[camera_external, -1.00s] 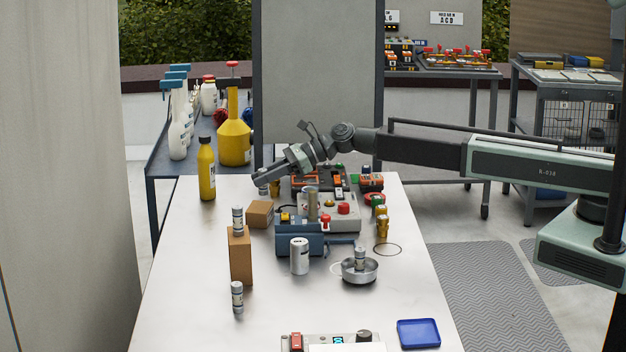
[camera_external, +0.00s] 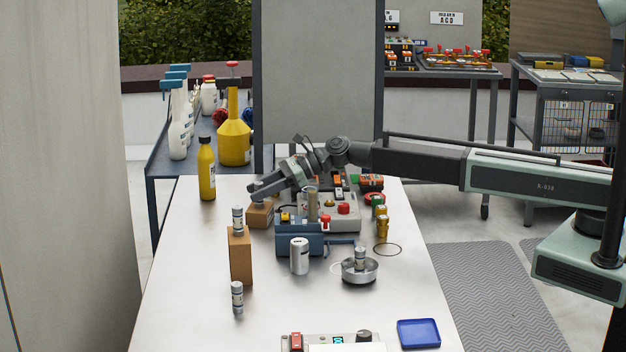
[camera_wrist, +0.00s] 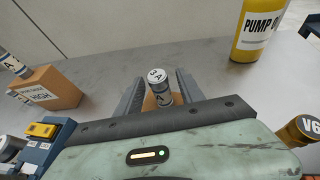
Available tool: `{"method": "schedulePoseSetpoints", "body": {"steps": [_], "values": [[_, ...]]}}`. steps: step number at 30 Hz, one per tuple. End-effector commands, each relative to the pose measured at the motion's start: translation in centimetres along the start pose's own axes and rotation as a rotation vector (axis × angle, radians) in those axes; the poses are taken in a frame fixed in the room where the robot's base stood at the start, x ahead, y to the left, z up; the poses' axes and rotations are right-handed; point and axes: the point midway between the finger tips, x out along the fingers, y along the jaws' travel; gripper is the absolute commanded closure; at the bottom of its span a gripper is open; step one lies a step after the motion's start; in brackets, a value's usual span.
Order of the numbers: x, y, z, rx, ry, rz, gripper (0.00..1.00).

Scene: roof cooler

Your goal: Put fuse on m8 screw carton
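My gripper (camera_external: 258,194) is over the small brown carton (camera_external: 261,215), which lies low beside the blue device. In the wrist view, my gripper (camera_wrist: 161,88) has its fingers on both sides of an upright fuse (camera_wrist: 158,77) marked 3A and appears shut on it. The brown carton (camera_wrist: 149,104) shows below this fuse between the fingers. I cannot tell whether the fuse touches it, and the carton's label is not readable. A taller brown carton (camera_external: 240,260) carries another upright fuse (camera_external: 238,218); in the wrist view this carton (camera_wrist: 50,90) reads HIGH.
A blue device (camera_external: 290,238), a silver can (camera_external: 299,257) and a grey control box (camera_external: 345,222) stand right of the cartons. One fuse (camera_external: 237,297) stands on the table, another (camera_external: 360,257) in a metal dish (camera_external: 360,276). A yellow bottle (camera_external: 207,174) is behind left.

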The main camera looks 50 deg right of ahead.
Motion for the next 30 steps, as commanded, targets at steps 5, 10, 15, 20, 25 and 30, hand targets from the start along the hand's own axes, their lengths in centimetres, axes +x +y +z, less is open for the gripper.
{"method": "schedulePoseSetpoints", "body": {"steps": [5, 10, 15, 20, 25, 30], "values": [[0.0, 0.0, 0.0, 0.0, 0.0, 0.0, 0.56], [-0.2, 0.0, 0.5, 0.0, 0.0, 0.0, 0.56], [-2.5, 0.1, 0.6, 0.001, 0.0, 0.0, 0.56], [-6.5, 0.2, 0.7, 0.0, 0.0, -0.002, 0.56], [-10.6, 0.2, 0.7, 0.001, 0.0, -0.002, 0.56], [-12.2, 0.1, 0.4, 0.0, 0.0, 0.0, 0.56]]}}
